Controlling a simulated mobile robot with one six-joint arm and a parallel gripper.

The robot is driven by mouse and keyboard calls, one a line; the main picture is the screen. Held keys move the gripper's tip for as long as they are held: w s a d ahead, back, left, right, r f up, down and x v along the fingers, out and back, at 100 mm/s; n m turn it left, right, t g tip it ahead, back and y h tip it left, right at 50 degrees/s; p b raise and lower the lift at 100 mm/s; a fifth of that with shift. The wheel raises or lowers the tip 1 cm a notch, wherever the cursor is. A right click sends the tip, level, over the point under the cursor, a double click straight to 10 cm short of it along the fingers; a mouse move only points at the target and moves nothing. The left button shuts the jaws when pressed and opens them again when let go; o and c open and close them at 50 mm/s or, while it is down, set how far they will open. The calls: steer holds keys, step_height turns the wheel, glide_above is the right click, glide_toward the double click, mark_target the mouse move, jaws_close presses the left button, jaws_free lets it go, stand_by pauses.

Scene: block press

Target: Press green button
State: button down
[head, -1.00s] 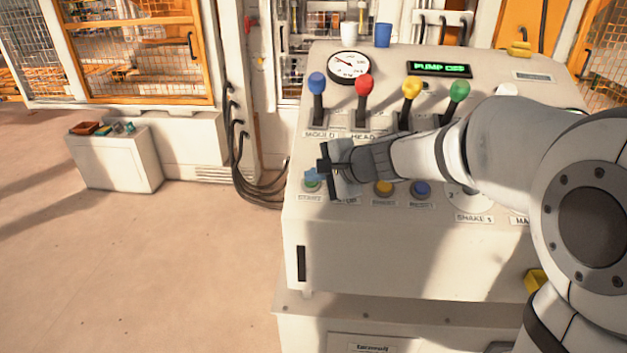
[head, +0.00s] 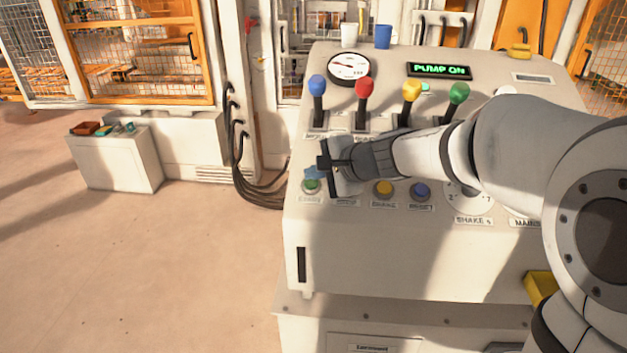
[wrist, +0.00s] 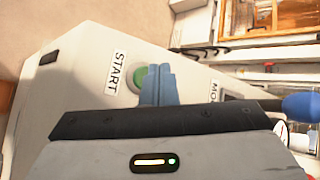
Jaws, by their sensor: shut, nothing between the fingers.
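The green button (head: 311,187) sits at the left end of the button row on the sloped panel (head: 330,245). In the wrist view the green button (wrist: 139,78) lies beside a START label (wrist: 118,72), partly covered by my fingers. My gripper (head: 311,173) is shut and empty, its blue fingertips just above the button in the head view. In the wrist view the shut fingertips (wrist: 158,70) overlap the button's right edge. I cannot tell whether they touch it. The display (head: 439,70) reads PUMP ON in green.
A yellow button (head: 383,188) and a blue button (head: 420,190) stand to the right in the row. Behind are levers with blue (head: 317,85), red (head: 364,86), yellow (head: 411,90) and green (head: 459,93) knobs. A gauge (head: 349,67) and two cups stand at the back.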

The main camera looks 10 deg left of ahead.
steer(key=shift+r, duration=0.1)
steer(key=r+p, duration=0.1)
steer(key=s+r+p, duration=0.1)
steer(key=r, duration=0.1)
steer(key=s+r+p, duration=0.1)
steer(key=r, duration=0.1)
steer(key=shift+s+d+r+p, duration=0.1)
steer(key=shift+s+r+p, duration=0.05)
steer(key=shift+s+p, duration=0.15)
stand_by(0.4)
steer(key=s+d+f+n+g+h, duration=0.1)
steer(key=s+d+f+n+h, duration=0.3)
steer(key=s+d, duration=0.6)
steer(key=s+d+f+n+g+h, duration=0.1)
steer(key=s+d+f+n+h, duration=0.3)
steer(key=s+d, duration=0.7)
steer(key=d+n+h, duration=0.1)
steer(key=d+n, duration=0.1)
steer(key=d, duration=0.1)
steer(key=shift+d+g+h, duration=0.3)
steer(key=shift+g, duration=0.1)
